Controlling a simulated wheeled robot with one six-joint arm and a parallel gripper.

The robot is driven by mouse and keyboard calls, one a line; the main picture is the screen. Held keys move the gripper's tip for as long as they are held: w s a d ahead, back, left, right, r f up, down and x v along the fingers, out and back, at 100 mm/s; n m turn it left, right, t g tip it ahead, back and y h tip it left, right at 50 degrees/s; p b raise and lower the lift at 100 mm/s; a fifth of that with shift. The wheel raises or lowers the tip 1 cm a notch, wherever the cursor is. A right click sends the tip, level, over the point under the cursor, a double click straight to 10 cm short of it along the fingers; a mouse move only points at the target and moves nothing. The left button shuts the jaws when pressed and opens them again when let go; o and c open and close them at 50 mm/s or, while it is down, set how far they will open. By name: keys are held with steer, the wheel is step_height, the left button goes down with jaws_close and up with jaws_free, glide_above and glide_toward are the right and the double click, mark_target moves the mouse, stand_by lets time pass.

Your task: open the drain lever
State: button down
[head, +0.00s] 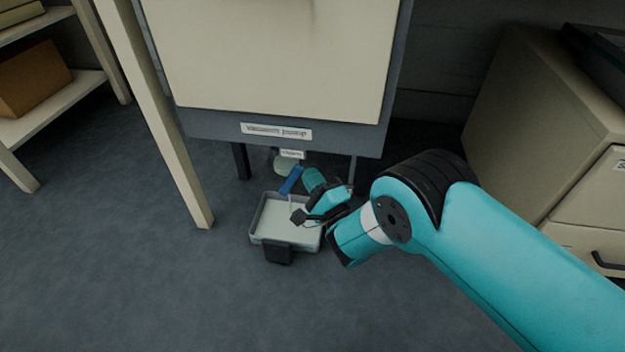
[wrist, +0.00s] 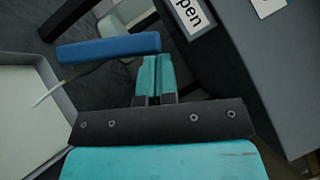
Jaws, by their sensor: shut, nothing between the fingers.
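The blue drain lever (head: 291,180) hangs slanted beneath the cabinet marked "Vacuum pump", above a shallow tray. In the wrist view the lever (wrist: 105,49) is a blue bar reaching from the left to the picture's middle. My gripper (head: 312,181) is just right of the lever in the head view. In the wrist view its teal fingers (wrist: 154,62) are shut together and empty. Their tips are at the lever's right end; I cannot tell whether they touch it. A label (wrist: 190,14) above them shows the letters "pen".
The pale tray (head: 263,237) stands on the floor under the lever, with a dark block at its front. A drawer unit (head: 545,120) stands right and a shelf (head: 60,105) far left. The front floor is clear.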

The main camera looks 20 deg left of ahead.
steer(key=shift+s+a+r, duration=0.2)
steer(key=shift+a+r, duration=0.2)
steer(key=shift+a, duration=0.3)
steer(key=shift+s+a+r, duration=0.15)
steer(key=shift+a+r, duration=0.25)
steer(key=shift+a, duration=0.25)
steer(key=shift+r, duration=0.1)
steer(key=shift+w+d+p, duration=0.1)
steer(key=shift+d+p, duration=0.15)
steer(key=shift+p, duration=0.1)
steer(key=p, duration=0.7)
glide_toward(296, 167)
steer(key=d, duration=0.5)
steer(key=shift+d+r, duration=0.1)
steer(key=shift+d, duration=0.3)
